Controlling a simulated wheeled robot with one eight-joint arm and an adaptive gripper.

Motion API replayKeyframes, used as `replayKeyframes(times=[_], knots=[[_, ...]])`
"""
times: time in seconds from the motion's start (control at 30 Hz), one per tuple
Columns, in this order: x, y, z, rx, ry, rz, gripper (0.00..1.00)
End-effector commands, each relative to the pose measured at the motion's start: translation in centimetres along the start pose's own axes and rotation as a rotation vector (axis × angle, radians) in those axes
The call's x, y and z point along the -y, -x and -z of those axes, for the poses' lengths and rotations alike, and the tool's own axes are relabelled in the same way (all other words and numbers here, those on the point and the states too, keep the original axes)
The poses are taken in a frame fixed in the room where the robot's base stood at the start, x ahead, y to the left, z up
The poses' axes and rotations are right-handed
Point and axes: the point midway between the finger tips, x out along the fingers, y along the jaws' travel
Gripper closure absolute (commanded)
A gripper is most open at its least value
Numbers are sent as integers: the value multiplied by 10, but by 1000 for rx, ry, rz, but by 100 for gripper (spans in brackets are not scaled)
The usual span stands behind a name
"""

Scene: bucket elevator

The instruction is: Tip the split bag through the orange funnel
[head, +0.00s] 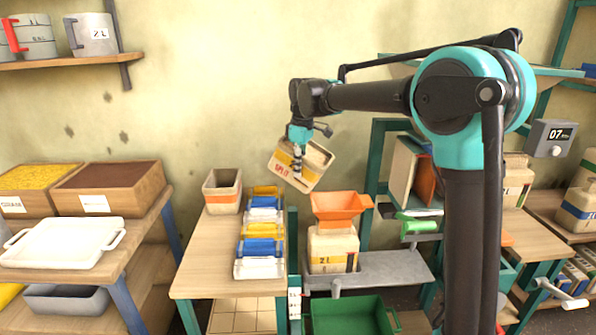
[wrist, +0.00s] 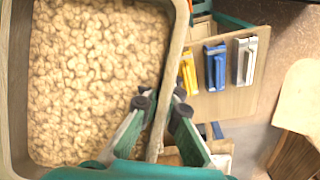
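The split bag (head: 289,171), a cream box-like bag with an orange band and the word SPLIT, hangs tilted in the air in the head view. In the wrist view its open top (wrist: 178,40) shows pale beige pieces filling it. My gripper (head: 297,157) is shut on its rim; the fingers (wrist: 158,103) sit on either side of one wall in the wrist view. The orange funnel (head: 340,205) is below and to the right of the bag, apart from it. The funnel sits on top of a cream bag (head: 333,250) with a yellow band.
The funnel's bag stands on a grey metal shelf (head: 385,268). Left of it, a wooden table (head: 205,260) holds an open cream bin (head: 222,192) and a row of yellow, blue and white clips (head: 262,232). A green crate (head: 350,316) is below. Green posts stand behind the funnel.

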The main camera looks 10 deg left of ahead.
Motion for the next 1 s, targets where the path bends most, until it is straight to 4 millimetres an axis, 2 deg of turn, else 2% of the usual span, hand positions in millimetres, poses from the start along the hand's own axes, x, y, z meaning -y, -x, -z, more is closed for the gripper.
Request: replayKeyframes(times=[0.4,1.0], knots=[[-1,6,-4,-395,-11,0,100],[-1,0,-13,-701,-13,2,100]])
